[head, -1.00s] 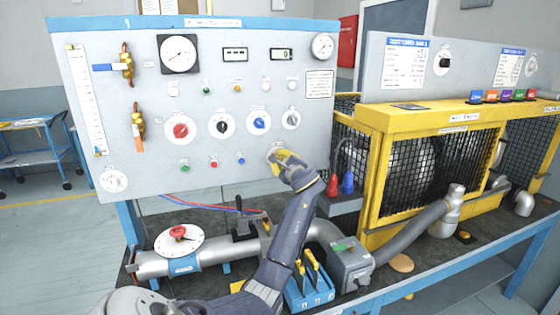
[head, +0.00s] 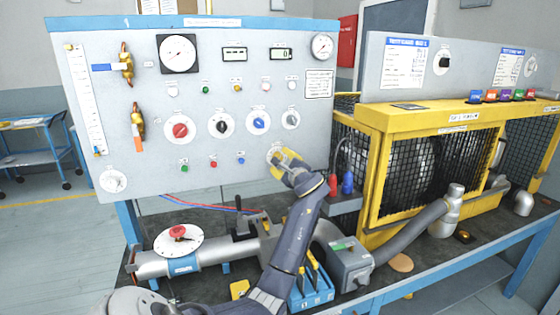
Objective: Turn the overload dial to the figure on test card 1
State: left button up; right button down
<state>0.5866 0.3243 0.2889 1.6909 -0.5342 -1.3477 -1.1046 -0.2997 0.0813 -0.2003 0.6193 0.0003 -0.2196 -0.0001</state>
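My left gripper (head: 284,158), with yellow fingertips, is at the lower right of the grey panel. It covers most of a round white dial plate (head: 272,152) there; the knob and its pointer are hidden. I cannot tell whether the fingers are closed on the knob, nor whether this is the overload dial, as its label is unreadable. A printed card (head: 405,62) with a blue heading hangs on the grey board at the right, and a second card (head: 509,66) further right. Their figures are too small to read. My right gripper is not in view.
Red (head: 180,130), black, blue and grey knobs sit in a row above my gripper. Another white dial (head: 114,181) is at the panel's lower left. A yellow mesh cage (head: 400,185) stands at the right. Pipes and a red-handled valve (head: 179,233) lie below.

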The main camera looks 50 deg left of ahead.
pick_arm(q)
jog(key=v, duration=0.9)
jog(key=shift+d, duration=0.15)
